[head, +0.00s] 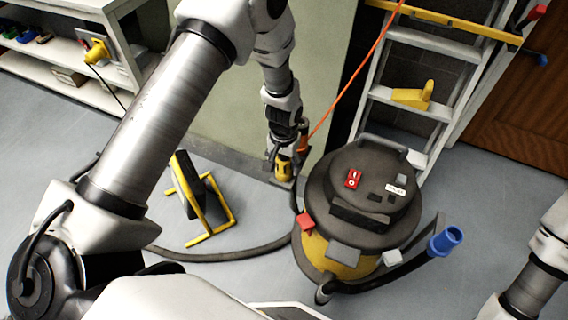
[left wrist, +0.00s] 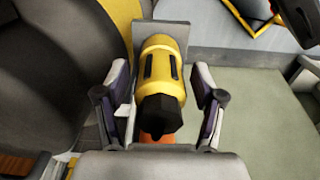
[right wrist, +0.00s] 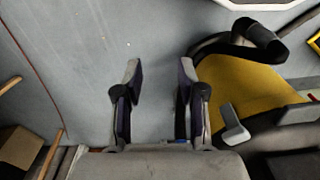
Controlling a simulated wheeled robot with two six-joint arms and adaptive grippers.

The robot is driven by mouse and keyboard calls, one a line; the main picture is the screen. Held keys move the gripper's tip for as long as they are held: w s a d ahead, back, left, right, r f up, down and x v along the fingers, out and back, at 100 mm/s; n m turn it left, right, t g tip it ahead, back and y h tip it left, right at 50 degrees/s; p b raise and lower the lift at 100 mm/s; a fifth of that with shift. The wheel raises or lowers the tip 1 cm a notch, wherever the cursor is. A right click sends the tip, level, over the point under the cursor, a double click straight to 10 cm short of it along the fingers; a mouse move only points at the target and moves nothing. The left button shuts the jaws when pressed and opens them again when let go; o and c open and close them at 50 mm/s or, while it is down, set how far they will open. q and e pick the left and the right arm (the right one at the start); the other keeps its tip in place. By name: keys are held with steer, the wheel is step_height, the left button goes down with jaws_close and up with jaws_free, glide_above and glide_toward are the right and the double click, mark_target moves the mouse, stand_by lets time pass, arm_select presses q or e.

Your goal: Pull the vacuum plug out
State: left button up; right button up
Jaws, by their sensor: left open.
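A yellow plug (head: 283,171) with a black end sits low beside the vacuum (head: 352,195). In the left wrist view the plug (left wrist: 160,65) stands against a grey plate (left wrist: 188,36), with a bit of orange (left wrist: 160,138) showing past its black end. My left gripper (head: 285,152) is open at the plug. In the left wrist view its fingers stand on either side of the plug, with gaps on both sides. My right gripper (right wrist: 157,80) is open and empty above the floor near the vacuum. It is outside the head view.
An orange cord (head: 352,85) rises past a stepladder (head: 425,52). A black hose (head: 225,257) lies on the floor left of the vacuum. A yellow-framed work lamp (head: 190,195) stands there too. White shelves (head: 60,52) are at the back left.

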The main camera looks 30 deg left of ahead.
stand_by(0.4)
arm_select(q)
steer(key=shift+p, duration=0.5)
stand_by(0.4)
jaws_close()
steer(key=shift+r+p, duration=2.55)
steer(key=shift+r, duration=0.5)
steer(key=shift+r+p, duration=2.3)
steer(key=shift+r, duration=0.4)
